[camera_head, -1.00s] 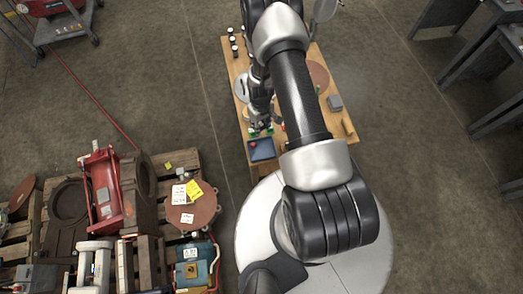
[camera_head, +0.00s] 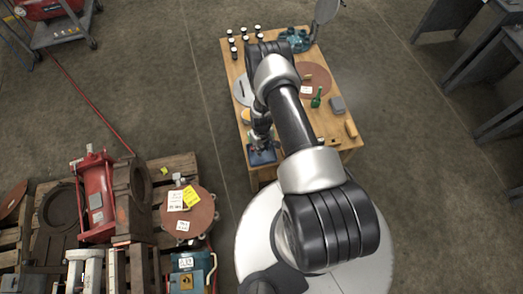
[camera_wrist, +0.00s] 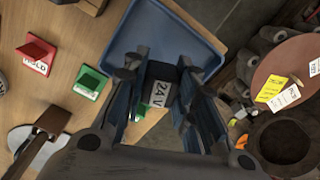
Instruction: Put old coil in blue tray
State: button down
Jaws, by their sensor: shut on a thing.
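My gripper (camera_wrist: 160,110) is shut on the old coil (camera_wrist: 160,88), a dark block with a white label reading "24 V" in the wrist view. The blue tray (camera_wrist: 196,24) lies beyond the fingertips, and the coil shows against it. I cannot tell whether the coil touches the tray floor. In the head view the blue tray (camera_head: 262,158) sits at the near left corner of the wooden table, with my gripper (camera_head: 262,143) over it. The coil cannot be made out there.
A red holder (camera_wrist: 37,56) and a green holder (camera_wrist: 90,83) stand beside the tray. The wooden table (camera_head: 240,72) also bears several dark jars, a green bottle (camera_head: 317,98) and a grey block (camera_head: 337,104). A loaded pallet (camera_head: 175,163) stands on the floor to the left.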

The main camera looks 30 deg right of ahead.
jog(key=shift+f+b, duration=0.35)
jog(key=shift+f, duration=1.1)
jog(key=shift+f, duration=0.1)
jog(key=c, duration=1.3)
grip_release()
